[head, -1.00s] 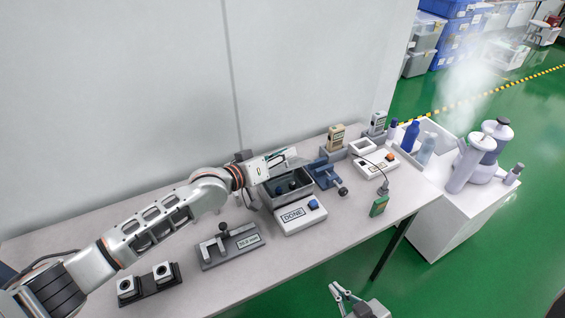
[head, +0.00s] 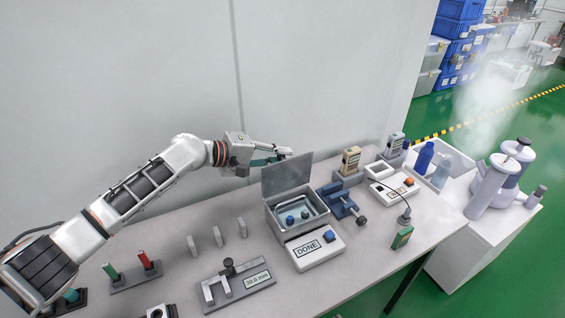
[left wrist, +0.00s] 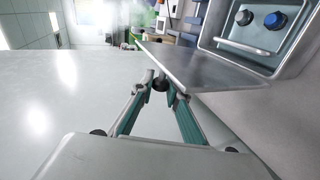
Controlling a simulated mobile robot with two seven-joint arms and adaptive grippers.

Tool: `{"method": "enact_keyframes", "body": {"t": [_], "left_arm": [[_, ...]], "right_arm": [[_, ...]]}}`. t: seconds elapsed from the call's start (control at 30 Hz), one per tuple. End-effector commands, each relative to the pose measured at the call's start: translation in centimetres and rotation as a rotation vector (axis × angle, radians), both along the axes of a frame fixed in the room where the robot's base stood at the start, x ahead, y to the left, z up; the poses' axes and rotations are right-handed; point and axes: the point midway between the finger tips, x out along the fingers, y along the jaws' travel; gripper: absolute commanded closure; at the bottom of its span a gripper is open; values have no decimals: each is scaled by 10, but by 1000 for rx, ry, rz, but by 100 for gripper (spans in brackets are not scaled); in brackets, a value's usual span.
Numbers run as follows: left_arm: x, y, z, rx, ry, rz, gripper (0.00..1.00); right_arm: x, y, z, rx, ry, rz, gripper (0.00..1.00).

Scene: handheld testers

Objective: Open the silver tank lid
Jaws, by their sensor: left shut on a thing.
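The silver tank (head: 270,222) stands on the bench, with its silver lid (head: 287,177) raised to about upright at the back edge. Inside the tank, round dark and blue things show beside a metal bar. My left gripper (head: 278,157) is behind and above the lid, at its upper part. In the left wrist view, the fingertips (left wrist: 160,86) close around a small dark knob (left wrist: 160,82) beside the lid (left wrist: 195,66). The open tank (left wrist: 291,60) is at the upper right there. My right gripper is out of view.
A white DONE box with a blue button (head: 315,248) is in front of the tank. A blue vise (head: 338,200) is close on its right. A gauge stand (head: 237,286) and several grey blocks (head: 218,237) lie to the left. Vapour rises near the flasks (head: 500,175).

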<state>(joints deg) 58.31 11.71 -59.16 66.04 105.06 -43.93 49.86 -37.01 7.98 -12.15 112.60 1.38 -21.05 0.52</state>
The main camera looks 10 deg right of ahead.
Motion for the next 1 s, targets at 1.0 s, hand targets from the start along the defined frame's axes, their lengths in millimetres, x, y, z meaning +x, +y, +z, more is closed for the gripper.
{"method": "enact_keyframes", "body": {"t": [1.0], "left_arm": [[15, 6, -9, -5, 26, 2, 69]], "right_arm": [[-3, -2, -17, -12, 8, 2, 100]]}}
